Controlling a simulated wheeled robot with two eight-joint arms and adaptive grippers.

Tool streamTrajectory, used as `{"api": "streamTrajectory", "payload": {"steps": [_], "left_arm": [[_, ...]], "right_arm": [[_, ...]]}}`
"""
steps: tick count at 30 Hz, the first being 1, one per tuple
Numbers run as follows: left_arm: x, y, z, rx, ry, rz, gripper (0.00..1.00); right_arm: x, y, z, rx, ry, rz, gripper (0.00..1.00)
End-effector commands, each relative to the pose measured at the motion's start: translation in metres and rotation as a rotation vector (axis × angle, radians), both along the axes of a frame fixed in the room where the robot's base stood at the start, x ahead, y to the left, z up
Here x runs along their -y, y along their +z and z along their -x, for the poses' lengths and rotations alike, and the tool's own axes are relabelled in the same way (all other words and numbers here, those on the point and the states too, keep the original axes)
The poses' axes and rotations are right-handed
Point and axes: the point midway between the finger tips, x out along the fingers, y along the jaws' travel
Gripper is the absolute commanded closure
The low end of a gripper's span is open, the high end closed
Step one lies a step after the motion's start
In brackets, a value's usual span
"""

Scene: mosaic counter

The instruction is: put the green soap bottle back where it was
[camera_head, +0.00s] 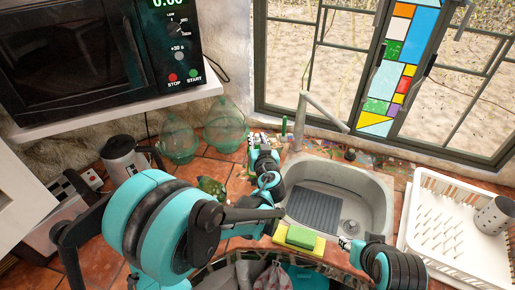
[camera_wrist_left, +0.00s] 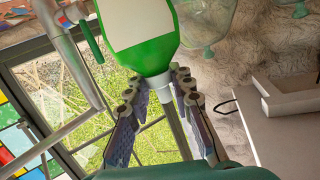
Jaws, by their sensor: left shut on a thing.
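The green soap bottle (camera_wrist_left: 152,52) has a white label and a pale neck. In the left wrist view it appears upside down at the top middle, with its neck between the fingers of my left gripper (camera_wrist_left: 158,88), which is shut on it. In the head view my left gripper (camera_head: 262,150) is at the back left of the sink, and I cannot make out the bottle there. My right gripper (camera_head: 346,243) is at the sink's front rim; its fingers are too small to judge.
The sink (camera_head: 378,190) with its faucet (camera_head: 318,108) is right of my left gripper. Glass jugs (camera_head: 224,126) stand to the left. A white dish rack (camera_head: 432,237) stands at the right.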

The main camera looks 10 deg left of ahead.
Motion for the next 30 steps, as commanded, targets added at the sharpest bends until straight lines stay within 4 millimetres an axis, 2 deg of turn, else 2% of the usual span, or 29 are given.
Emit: {"api": "streamTrajectory", "payload": {"steps": [6, 18, 19, 21, 30], "left_arm": [[0.001, -0.032, 0.000, 0.001, -0.001, -0.001, 1.00], [0.001, -0.038, 0.000, 0.001, 0.000, -0.001, 1.00], [0.001, -0.038, 0.000, 0.000, 0.000, 0.000, 0.73], [0.001, -0.037, 0.000, 0.000, 0.000, 0.000, 0.57], [0.001, -0.036, 0.000, 0.000, 0.000, 0.000, 0.57]], "right_arm": [[0.000, -0.013, 0.000, 0.000, 0.000, 0.000, 0.60], [0.000, -0.016, 0.000, 0.000, 0.000, 0.000, 0.60], [0.000, -0.016, 0.000, 0.000, 0.000, 0.000, 0.60], [0.000, -0.015, 0.000, 0.000, 0.000, 0.000, 0.60], [0.000, -0.014, 0.000, 0.000, 0.000, 0.000, 0.60]]}}
